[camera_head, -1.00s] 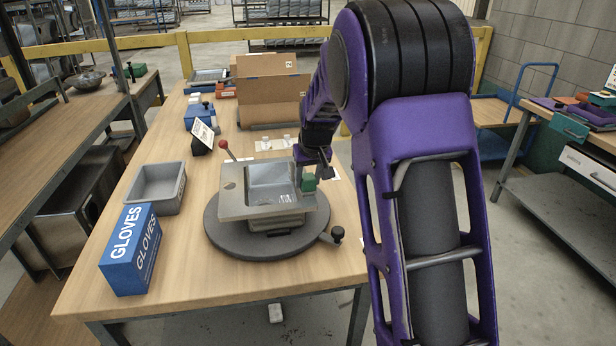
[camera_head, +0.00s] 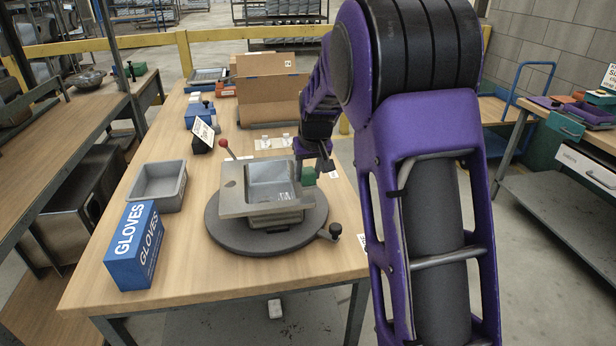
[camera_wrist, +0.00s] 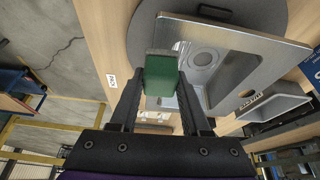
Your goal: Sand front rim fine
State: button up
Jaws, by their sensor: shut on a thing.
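The steel sink (camera_head: 236,206) lies on a round dark turntable (camera_head: 225,232) on the wooden workbench. The sink's rim and basin also show in the wrist view (camera_wrist: 235,40). My gripper (camera_wrist: 160,82) is shut on a green block (camera_wrist: 160,76) with a grey strip along its far edge. In the head view the green block (camera_head: 308,177) is at the right side of the sink's rim. I cannot tell whether it touches the rim. My arm hides part of the area behind it.
A grey tray (camera_head: 160,203) and a blue gloves box (camera_head: 134,247) are on the bench's left. A red-knobbed lever (camera_head: 223,143) stands behind the sink. A black knob (camera_head: 335,230) sticks out from the turntable. A cardboard box (camera_head: 265,107) is at the back.

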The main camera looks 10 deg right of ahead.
jog(key=shift+r+p, duration=1.8)
jog(key=shift+r, duration=1.05)
